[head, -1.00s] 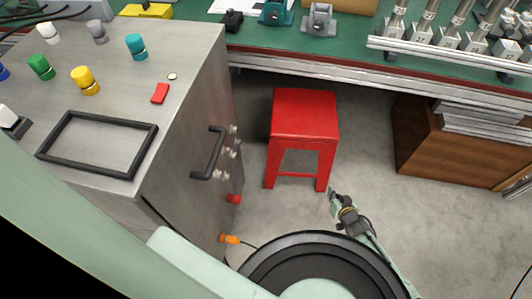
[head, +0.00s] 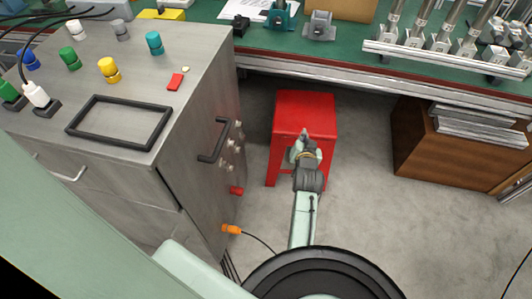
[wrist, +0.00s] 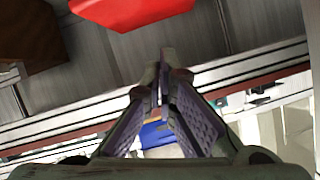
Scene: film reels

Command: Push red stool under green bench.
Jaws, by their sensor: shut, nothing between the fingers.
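The red stool (head: 305,104) stands upright on the grey floor, just below the bench's front edge in the head view. I cannot tell whether its far side is under the bench. The green bench (head: 345,49) runs across the back, with a metal front rail. My gripper (head: 304,136) is shut and empty. In the head view it overlaps the stool's near side and hides part of its front; contact is unclear. In the wrist view, the closed fingers (wrist: 160,75) show below part of the red stool (wrist: 130,8).
A grey metal cabinet (head: 170,120) with a black handle (head: 214,140) stands left of the stool. An orange plug (head: 231,229) with a cable is low on its side. A brown wooden cabinet (head: 440,150) stands at the right. Floor between it and the stool is clear.

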